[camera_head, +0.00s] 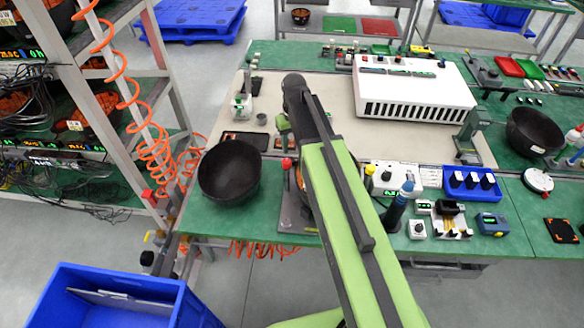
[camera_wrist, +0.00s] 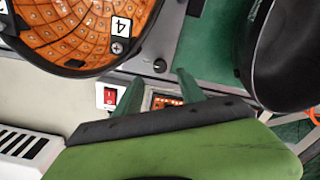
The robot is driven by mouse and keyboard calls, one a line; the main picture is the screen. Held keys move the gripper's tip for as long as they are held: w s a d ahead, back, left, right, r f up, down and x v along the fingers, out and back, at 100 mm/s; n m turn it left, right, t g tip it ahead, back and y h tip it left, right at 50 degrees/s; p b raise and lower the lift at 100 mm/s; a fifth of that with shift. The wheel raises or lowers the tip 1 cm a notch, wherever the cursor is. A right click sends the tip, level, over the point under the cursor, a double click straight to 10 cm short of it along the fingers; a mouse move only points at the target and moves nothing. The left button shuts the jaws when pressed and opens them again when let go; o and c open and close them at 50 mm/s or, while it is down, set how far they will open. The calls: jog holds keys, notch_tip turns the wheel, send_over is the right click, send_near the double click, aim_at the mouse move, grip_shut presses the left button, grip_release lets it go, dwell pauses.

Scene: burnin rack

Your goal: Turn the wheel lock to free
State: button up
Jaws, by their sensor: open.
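An orange round wheel (camera_wrist: 75,28) with small square cells, a black rim and white number tags fills the upper left of the wrist view. In the head view my arm hides most of it, and only an orange edge (camera_head: 300,178) shows on a grey base plate (camera_head: 293,218). A small black knob (camera_wrist: 160,65) sits on the grey plate beside the wheel; I cannot tell for certain whether it is the wheel lock or how it is set. My gripper (camera_wrist: 159,86) is open, its green fingers apart and empty, with the knob just beyond the fingertips.
A red switch (camera_wrist: 110,97) is by the left finger. A black bowl (camera_wrist: 294,50) is close at right; in the head view a black bowl (camera_head: 230,172) stands left of my arm. A white vented box (camera_head: 413,88) is behind. A blue crate (camera_head: 125,296) is at lower left.

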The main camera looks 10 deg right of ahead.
aim_at(293, 159)
notch_tip(293, 159, down, 7)
jog(key=b, duration=0.5)
jog(key=shift+r, duration=0.1)
jog(key=shift+c, duration=0.5)
grip_shut()
